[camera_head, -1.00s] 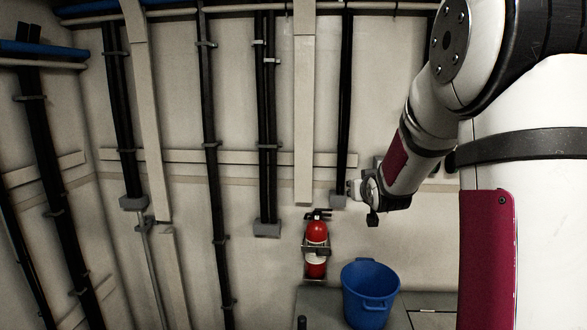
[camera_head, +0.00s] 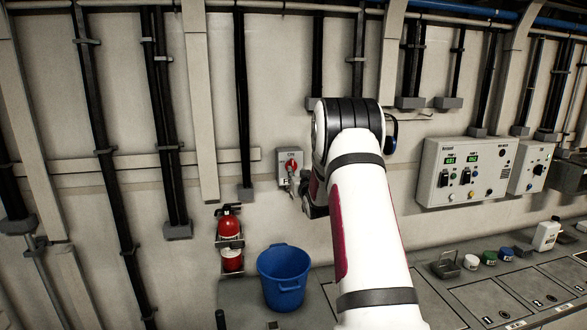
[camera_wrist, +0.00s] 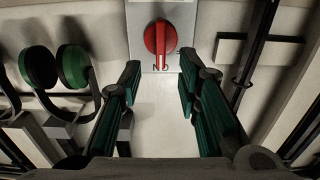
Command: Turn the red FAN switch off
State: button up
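The red FAN switch (camera_head: 291,165) is a red rotary knob on a grey wall box, left of my arm in the head view. In the wrist view the red knob (camera_wrist: 160,38) is at top centre, its handle upright in line with the ON lettering below it. My gripper (camera_wrist: 160,72) is open, with its green-padded fingers apart either side of the space below the knob. Nothing is between the fingers, and I see no contact with the knob. In the head view my gripper is largely hidden behind my arm, close to the box.
Green ear muffs (camera_wrist: 58,68) hang left of the fingers in the wrist view. A red extinguisher (camera_head: 230,228) and blue bucket (camera_head: 284,278) are below the switch. A control panel (camera_head: 466,172) is on the wall to the right. Vertical pipes run along the wall.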

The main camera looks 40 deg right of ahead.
aim_at(293, 167)
jog(key=x, duration=0.7)
jog(key=shift+w, duration=0.2)
jog(key=shift+c, duration=0.2)
grip_shut()
